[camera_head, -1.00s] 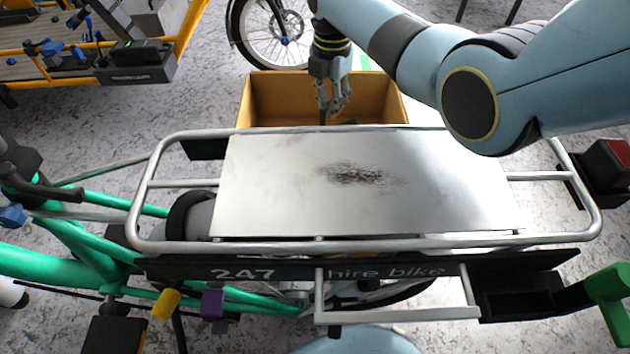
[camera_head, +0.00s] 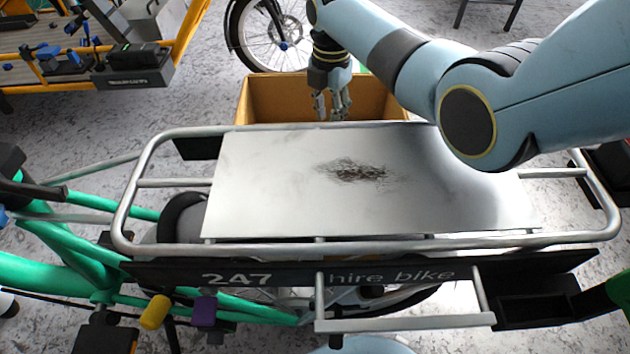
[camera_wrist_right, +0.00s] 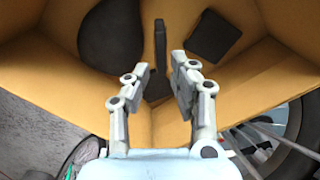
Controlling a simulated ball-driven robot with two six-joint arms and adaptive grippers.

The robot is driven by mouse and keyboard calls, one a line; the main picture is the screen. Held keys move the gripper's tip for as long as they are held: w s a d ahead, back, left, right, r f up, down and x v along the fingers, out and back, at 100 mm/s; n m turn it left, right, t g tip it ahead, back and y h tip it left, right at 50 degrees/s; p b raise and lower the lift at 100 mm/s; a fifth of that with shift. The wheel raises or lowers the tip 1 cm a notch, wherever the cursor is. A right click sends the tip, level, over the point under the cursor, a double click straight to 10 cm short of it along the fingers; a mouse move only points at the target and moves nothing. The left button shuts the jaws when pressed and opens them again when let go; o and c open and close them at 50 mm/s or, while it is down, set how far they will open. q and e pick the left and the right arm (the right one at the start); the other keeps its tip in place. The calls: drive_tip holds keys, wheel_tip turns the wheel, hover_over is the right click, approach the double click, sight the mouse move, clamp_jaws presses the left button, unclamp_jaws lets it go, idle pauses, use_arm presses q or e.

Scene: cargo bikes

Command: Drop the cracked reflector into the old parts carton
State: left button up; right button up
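The old parts carton (camera_head: 270,98) is an open brown box on the floor behind the bike rack. My right gripper (camera_head: 331,112) points down into its opening. In the right wrist view the gripper (camera_wrist_right: 164,62) is open, with a clear gap between its fingers. A thin dark piece (camera_wrist_right: 160,42) shows beyond the fingertips, apart from both fingers, inside the carton (camera_wrist_right: 245,75). It may be the cracked reflector seen edge-on; I cannot tell for certain. My left gripper is not in view.
A dark rounded part (camera_wrist_right: 112,38) and a dark square part (camera_wrist_right: 213,37) lie in the carton. The silver rack (camera_head: 125,215) with a smudged white panel (camera_head: 270,185) stands in front. A bicycle wheel (camera_head: 268,40) stands behind the carton.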

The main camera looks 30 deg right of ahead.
drive_tip(key=shift+o, duration=1.3)
wheel_tip(320, 180, up, 12)
drive_tip(key=shift+f, duration=0.1)
